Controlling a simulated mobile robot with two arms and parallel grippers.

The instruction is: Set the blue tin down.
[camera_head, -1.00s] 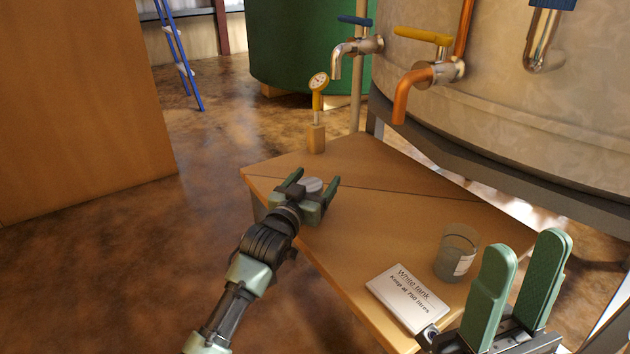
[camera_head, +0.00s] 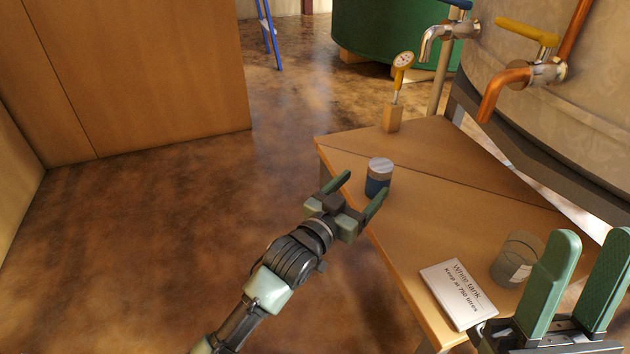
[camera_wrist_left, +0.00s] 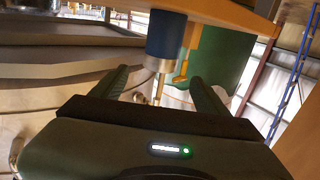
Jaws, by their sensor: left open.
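The blue tin (camera_head: 377,184) with a silvery lid stands upright on the wooden table (camera_head: 440,215), close to its left edge. My left gripper (camera_head: 360,192) is open, its fingers apart and just short of the tin on the near side, with nothing held. In the left wrist view the picture is upside down; the tin (camera_wrist_left: 166,38) hangs from the tabletop (camera_wrist_left: 225,12) there, beyond the open left fingers (camera_wrist_left: 163,88). My right gripper (camera_head: 583,275) is at the lower right, its fingers apart with nothing seen between them.
A white card (camera_head: 457,293) reading "White tank" and a glass jar (camera_head: 517,258) lie and stand on the table's right part. Taps (camera_head: 530,72) overhang the far side. The table's middle is clear.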

